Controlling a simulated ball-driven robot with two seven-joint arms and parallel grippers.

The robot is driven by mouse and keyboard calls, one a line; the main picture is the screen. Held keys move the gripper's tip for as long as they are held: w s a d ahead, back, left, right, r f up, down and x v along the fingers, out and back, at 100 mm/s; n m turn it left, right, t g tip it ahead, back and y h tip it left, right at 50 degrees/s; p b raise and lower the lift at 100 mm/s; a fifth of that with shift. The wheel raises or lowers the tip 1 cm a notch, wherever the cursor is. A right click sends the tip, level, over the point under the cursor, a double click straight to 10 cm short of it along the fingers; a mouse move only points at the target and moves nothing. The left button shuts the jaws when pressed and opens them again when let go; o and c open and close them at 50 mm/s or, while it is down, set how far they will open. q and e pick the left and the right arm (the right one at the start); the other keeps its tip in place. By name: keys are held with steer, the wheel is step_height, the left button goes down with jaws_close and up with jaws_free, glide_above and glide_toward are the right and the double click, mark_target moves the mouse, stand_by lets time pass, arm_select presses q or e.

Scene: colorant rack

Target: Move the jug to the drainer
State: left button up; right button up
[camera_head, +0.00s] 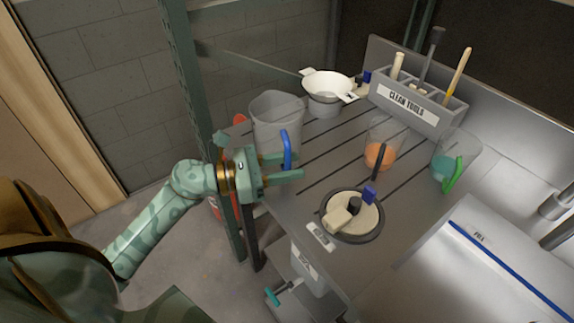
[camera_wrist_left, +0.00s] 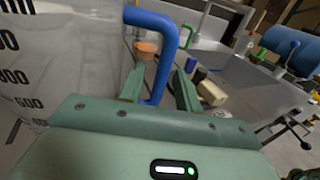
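The jug (camera_head: 270,112) is large and translucent with a blue handle (camera_head: 287,152), and stands upright at the left edge of the grey slatted top (camera_head: 330,150). I cannot tell for sure which part is the drainer; this slatted top looks like a draining surface. My left gripper (camera_head: 298,166) is at the jug's handle. In the left wrist view the blue handle (camera_wrist_left: 158,60) runs down between its two fingers (camera_wrist_left: 160,90), with gaps showing on both sides. The jug's marked wall (camera_wrist_left: 50,80) fills the left of that view. My right gripper is not in view.
A jug with orange liquid (camera_head: 381,152) and one with teal liquid and a green handle (camera_head: 452,160) stand to the right. A white strainer (camera_head: 328,86) and a tool caddy (camera_head: 415,102) are behind. A green post (camera_head: 190,90) stands left.

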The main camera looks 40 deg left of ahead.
arm_select(q)
steer(key=v, duration=1.2)
steer(key=w+a+f+n+t+y, duration=0.1)
steer(key=a+f+n+t+y, duration=0.35)
steer(key=f+n, duration=0.85)
steer(key=s+f+n+g+y, duration=0.2)
steer(key=s+f+n+y, duration=0.1)
steer(key=f+n, duration=0.55)
steer(key=s+f+n+g+y, duration=0.25)
steer(key=f+n+y, duration=0.2)
steer(key=f, duration=0.65)
steer(key=s+d+f+n+g, duration=0.2)
steer(key=s+f+n+g, duration=0.15)
steer(key=s+f, duration=0.3)
steer(key=s+d+f+n+g, duration=0.3)
steer(key=s+f+n, duration=0.1)
steer(key=s+f, duration=0.25)
steer(key=s+d+f+n+g, duration=0.2)
steer(key=s, duration=0.4)
steer(key=s+d+f+n+g, duration=0.2)
steer(key=s+d+f+n, duration=0.1)
steer(key=s, duration=0.4)
steer(key=s+d+f+n+g, duration=0.2)
steer(key=s+d+f+g, duration=0.1)
steer(key=s, duration=0.4)
steer(key=shift+s, duration=0.2)
steer(key=shift+w+d, duration=0.1)
